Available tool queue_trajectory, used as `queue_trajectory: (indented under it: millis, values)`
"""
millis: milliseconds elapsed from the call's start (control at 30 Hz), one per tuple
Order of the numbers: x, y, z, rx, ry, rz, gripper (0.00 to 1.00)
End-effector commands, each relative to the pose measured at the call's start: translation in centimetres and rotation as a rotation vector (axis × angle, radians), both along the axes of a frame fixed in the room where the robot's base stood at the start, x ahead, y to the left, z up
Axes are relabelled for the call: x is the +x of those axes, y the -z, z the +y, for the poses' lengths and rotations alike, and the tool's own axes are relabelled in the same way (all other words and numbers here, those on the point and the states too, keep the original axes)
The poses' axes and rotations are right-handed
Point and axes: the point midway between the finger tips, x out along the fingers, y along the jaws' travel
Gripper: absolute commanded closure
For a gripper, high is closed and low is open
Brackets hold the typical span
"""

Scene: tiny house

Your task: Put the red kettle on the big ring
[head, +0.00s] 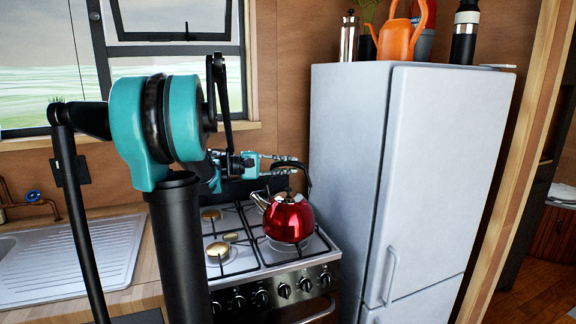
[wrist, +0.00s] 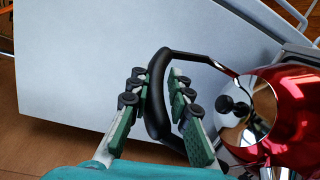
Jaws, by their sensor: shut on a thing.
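The shiny red kettle (head: 288,218), with a steel lid and black handle, is upright over the front right part of the gas stove (head: 247,266). A ring beneath it is mostly hidden, and I cannot tell whether the kettle's base touches the grate. My gripper (head: 288,164) is above the kettle, shut on its handle. In the wrist view, the gripper's fingers (wrist: 158,88) lie on both sides of the black handle (wrist: 157,110), with the red body (wrist: 300,105) to the right. Two brass-capped rings, a smaller rear one (head: 211,214) and a larger front one (head: 220,249), show at the left.
A tall grey fridge (head: 345,170) stands close to the right of the stove and kettle. A steel sink drainer (head: 75,262) and wooden counter lie to the left. An orange watering can (head: 398,42) and a black flask (head: 464,35) stand on the fridge.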

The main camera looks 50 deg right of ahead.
Motion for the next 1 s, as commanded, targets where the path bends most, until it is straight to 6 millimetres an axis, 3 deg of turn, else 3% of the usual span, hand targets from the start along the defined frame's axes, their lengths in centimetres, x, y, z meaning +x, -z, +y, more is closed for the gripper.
queue_trajectory:
  millis: [167, 200, 367, 767, 1000]
  values:
    - [0.0, 0.1, 0.0, -0.002, 0.0, 0.002, 1.0]
    - [0.0, 0.1, 0.0, -0.002, 0.0, 0.002, 0.77]
    - [0.0, 0.2, 0.0, -0.002, 0.0, 0.001, 0.58]
    - [0.4, 0.3, 0.4, 0.001, -0.002, -0.001, 0.57]
    - [3.0, -0.1, 3.6, 0.0, -0.004, 0.001, 0.57]
